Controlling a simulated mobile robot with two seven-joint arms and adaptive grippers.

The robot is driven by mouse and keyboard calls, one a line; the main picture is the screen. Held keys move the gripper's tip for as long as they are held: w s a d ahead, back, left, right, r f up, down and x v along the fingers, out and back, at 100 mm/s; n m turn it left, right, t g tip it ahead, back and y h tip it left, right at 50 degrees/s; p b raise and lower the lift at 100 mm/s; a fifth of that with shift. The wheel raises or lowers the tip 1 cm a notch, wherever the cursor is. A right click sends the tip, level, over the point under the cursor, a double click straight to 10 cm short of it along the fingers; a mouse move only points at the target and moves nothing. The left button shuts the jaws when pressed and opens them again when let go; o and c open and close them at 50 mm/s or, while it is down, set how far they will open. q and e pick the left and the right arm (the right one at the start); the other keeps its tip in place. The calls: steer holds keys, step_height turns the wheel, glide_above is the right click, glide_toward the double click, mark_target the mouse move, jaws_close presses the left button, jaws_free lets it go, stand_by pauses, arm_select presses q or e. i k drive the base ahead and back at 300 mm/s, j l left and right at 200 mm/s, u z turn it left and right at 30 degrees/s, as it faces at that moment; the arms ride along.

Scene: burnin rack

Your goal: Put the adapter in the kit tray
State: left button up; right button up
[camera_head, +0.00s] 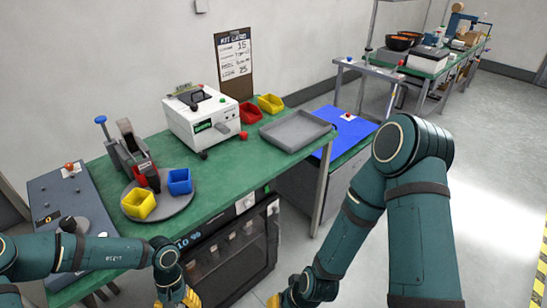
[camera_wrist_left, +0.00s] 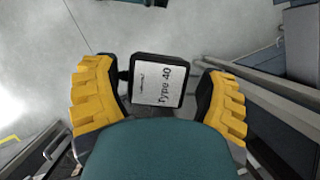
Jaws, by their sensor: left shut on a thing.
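In the head view my left gripper (camera_head: 178,298) is at the bottom edge, low in front of the green table, and the adapter does not show there. A shallow grey tray (camera_head: 296,131), which looks like the kit tray, lies empty at the right end of the table. My right gripper (camera_head: 288,299) is partly cut off at the bottom edge; its jaws are unclear.
The green table (camera_head: 222,178) carries a white tester (camera_head: 203,118), red bin (camera_head: 250,113), yellow bin (camera_head: 270,104), and a round grey turntable (camera_head: 162,208) with small bins. A glass-fronted rack (camera_head: 235,255) stands below. A blue mat (camera_head: 352,128) lies right of the tray.

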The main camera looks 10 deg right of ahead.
mark_target(296, 132)
steer(key=i+l, duration=0.15)
steer(key=l, duration=0.2)
steer(key=i+l, duration=0.2)
steer(key=l, duration=0.15)
steer(key=i+l, duration=0.15)
steer(key=l, duration=0.2)
steer(key=i+l, duration=0.15)
steer(key=l, duration=0.2)
steer(key=i+l, duration=0.15)
steer(key=l, duration=0.2)
steer(key=i+l, duration=0.2)
steer(key=l, duration=0.15)
steer(key=i+l, duration=0.15)
steer(key=l, duration=0.2)
